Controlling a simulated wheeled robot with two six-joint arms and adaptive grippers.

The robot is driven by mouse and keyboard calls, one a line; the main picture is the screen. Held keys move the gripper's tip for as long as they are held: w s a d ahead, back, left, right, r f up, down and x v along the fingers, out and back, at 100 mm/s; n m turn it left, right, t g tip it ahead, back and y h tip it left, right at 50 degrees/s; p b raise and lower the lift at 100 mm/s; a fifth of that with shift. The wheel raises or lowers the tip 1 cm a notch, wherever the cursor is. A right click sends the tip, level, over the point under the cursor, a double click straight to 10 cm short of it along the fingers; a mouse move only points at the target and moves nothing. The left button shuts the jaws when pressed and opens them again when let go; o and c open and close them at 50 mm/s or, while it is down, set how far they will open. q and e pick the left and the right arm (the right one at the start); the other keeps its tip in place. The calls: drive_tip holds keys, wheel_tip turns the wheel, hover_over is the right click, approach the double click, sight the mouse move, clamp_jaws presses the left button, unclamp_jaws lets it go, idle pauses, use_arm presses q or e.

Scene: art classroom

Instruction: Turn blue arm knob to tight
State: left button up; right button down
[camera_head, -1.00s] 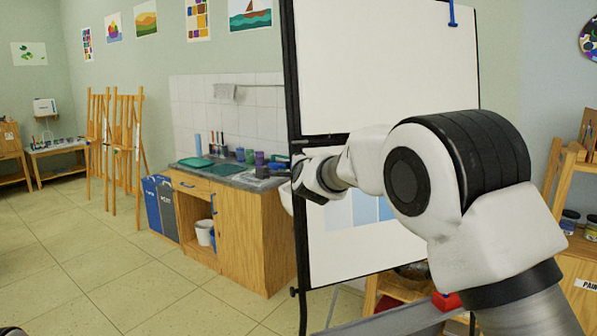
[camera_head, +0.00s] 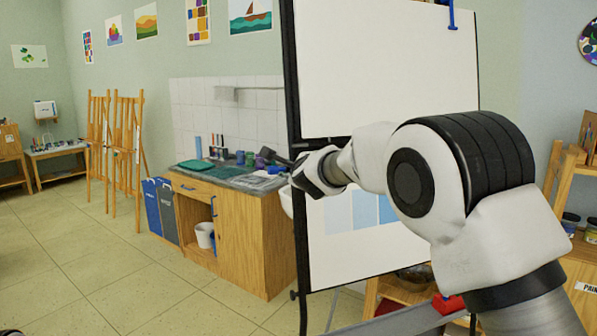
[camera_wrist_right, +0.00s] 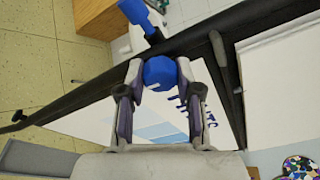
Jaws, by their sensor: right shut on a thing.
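A faceted blue knob (camera_wrist_right: 160,73) sits on a black bar in the right wrist view. My right gripper (camera_wrist_right: 158,78) is shut on it, with one finger on each side. A blue arm (camera_wrist_right: 139,14) reaches up and away from the bar, beyond the knob. Dark lettering on the white panel beside the knob is partly covered by a finger, and I cannot read all of it. In the head view my right arm comes in from the right, and its gripper (camera_head: 290,165) is at the board's left edge. The knob is hidden there.
A white board (camera_head: 385,65) in a black frame stands close in front of my right arm. Behind it is a wooden sink cabinet (camera_head: 245,240) with pots. Easels (camera_head: 125,150) stand further left. The floor at left is clear.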

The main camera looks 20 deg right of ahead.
drive_tip(key=c, duration=0.8)
unclamp_jaws()
drive_tip(key=shift+o, duration=0.2)
drive_tip(key=shift+s, duration=0.1)
drive_tip(key=v, duration=1.1)
drive_tip(key=shift+s, duration=0.35)
